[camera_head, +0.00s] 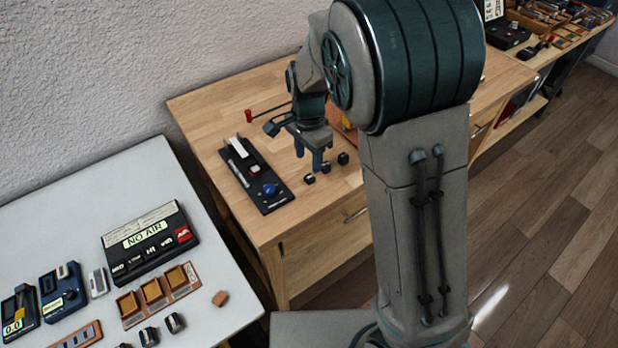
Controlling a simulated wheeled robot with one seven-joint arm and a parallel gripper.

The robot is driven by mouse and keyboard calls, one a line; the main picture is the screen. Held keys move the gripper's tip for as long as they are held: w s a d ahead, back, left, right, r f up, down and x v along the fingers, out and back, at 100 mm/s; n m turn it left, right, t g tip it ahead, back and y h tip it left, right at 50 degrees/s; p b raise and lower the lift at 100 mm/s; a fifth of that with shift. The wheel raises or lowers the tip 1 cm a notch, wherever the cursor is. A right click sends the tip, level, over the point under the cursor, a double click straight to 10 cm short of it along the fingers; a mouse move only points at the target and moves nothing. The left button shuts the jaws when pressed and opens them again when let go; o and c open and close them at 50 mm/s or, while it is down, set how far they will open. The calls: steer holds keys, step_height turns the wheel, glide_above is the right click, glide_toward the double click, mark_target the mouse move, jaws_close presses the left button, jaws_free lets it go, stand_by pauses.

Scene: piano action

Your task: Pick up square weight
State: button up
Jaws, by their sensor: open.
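Several small dark blocks with lighter tops lie on the wooden bench. One small block (309,179) is nearest the black panel, a second block (323,168) is in the middle, and a third block (343,158) is at the right. They are too small to tell which is the square weight. My gripper (309,161) points down above the bench, just above and left of these blocks. Its fingers are apart with nothing visible between them. My arm hides part of the bench to the right.
A black panel (262,186) with a blue knob lies left of the blocks. A red-ended rod (248,116) shows behind it. The white table (60,215) at left holds a "NO AIR" device (150,240) and other modules. Bare wood surrounds the blocks.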

mark_target(310, 177)
steer(key=shift+s+d+f+p, duration=0.1)
steer(key=shift+f+p, duration=0.1)
steer(key=shift+f, duration=1.3)
steer(key=shift+s+d+f+p, duration=0.1)
steer(key=shift+f+p, duration=0.05)
steer(key=shift+f, duration=1.35)
jaws_close()
